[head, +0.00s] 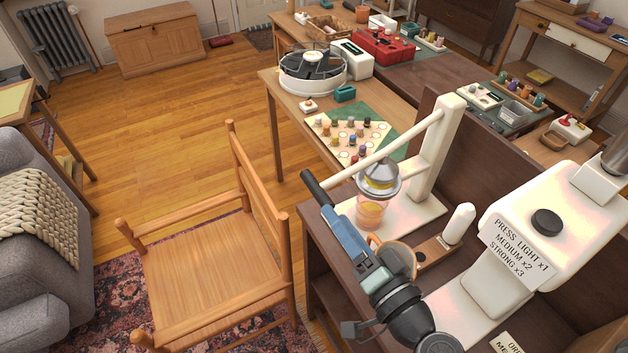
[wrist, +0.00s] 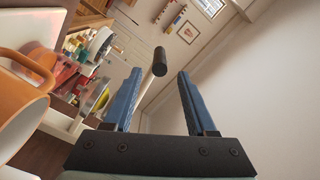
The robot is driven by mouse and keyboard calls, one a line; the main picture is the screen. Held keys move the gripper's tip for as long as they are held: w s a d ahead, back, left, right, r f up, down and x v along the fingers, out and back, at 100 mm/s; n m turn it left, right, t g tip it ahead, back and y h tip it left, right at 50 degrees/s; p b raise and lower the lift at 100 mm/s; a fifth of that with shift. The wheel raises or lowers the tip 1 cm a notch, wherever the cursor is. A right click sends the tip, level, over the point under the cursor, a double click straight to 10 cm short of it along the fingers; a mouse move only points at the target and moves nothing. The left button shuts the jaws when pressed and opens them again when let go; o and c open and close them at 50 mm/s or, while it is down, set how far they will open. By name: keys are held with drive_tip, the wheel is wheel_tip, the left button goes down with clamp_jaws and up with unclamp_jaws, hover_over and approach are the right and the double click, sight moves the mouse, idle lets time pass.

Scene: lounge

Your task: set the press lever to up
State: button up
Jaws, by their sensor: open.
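The press (head: 435,165) is white, with an upright column and a long lever (head: 385,153). The lever slopes down from the column top to a black grip (head: 316,188) at the front left. A metal cone (head: 380,178) hangs from it over a glass of orange liquid (head: 369,212). My gripper (head: 335,218) is open and empty, its blue fingers close to the grip in the head view. In the wrist view, the black grip (wrist: 160,61) shows between the fingertips (wrist: 158,74), seemingly a little beyond them. I cannot tell whether they touch.
An orange-rimmed mug (head: 407,250) stands close beside my gripper; it also shows in the wrist view (wrist: 25,100). A white machine (head: 550,225) with a printed label stands to the right. A wooden chair (head: 215,260) is left of the counter. Open floor lies beyond.

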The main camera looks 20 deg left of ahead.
sight(320, 192)
drive_tip(key=p+x, duration=0.1)
drive_tip(key=x, duration=0.8)
clamp_jaws()
idle(1.2)
